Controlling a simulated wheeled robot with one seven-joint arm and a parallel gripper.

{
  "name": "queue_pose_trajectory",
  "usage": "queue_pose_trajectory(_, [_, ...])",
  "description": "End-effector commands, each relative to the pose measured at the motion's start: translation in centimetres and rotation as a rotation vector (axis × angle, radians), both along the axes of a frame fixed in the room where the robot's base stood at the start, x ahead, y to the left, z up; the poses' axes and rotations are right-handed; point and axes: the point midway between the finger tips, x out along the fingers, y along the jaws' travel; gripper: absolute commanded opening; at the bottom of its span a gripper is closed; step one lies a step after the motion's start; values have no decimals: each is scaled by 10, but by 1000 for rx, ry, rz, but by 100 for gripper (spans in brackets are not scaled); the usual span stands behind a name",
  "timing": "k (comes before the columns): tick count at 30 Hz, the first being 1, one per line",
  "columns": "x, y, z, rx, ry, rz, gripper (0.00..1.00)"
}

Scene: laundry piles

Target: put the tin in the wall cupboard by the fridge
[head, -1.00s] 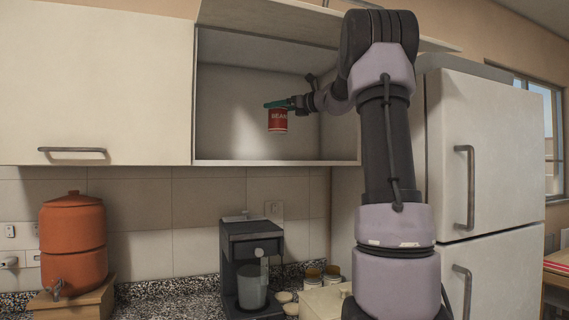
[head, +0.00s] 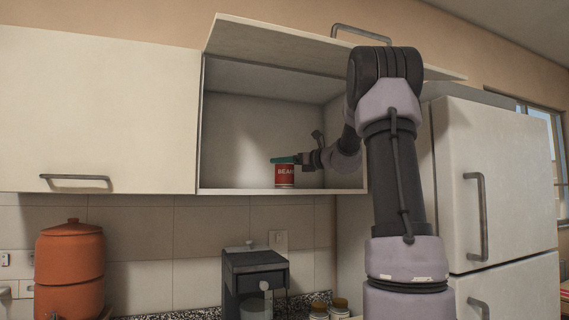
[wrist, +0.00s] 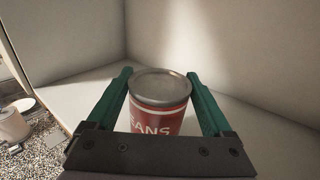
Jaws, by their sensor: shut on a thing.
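The tin (head: 285,176) is red with a white "BEANS" label and a grey metal lid. It is upright inside the open wall cupboard (head: 282,191) beside the fridge (head: 490,170), at or very near the cupboard floor. My gripper (head: 284,160) is shut on the tin near its top. In the wrist view the tin (wrist: 160,105) sits between the two green fingers of my gripper (wrist: 160,84), with the pale cupboard floor and walls around it. I cannot tell for sure whether its base touches the floor.
The cupboard door (head: 290,45) is lifted up above the opening. A closed cupboard (head: 95,120) is to the left. Below stand a coffee machine (head: 254,280), a clay water dispenser (head: 70,265) and jars (head: 320,310). The cupboard is otherwise empty, with free room left of the tin.

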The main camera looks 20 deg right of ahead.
Motion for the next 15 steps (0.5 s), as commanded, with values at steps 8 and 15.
queue_pose_trajectory(8, [0,0,0,1,-2,0,0])
queue_pose_trajectory(15, [0,0,-3,1,1,0,100])
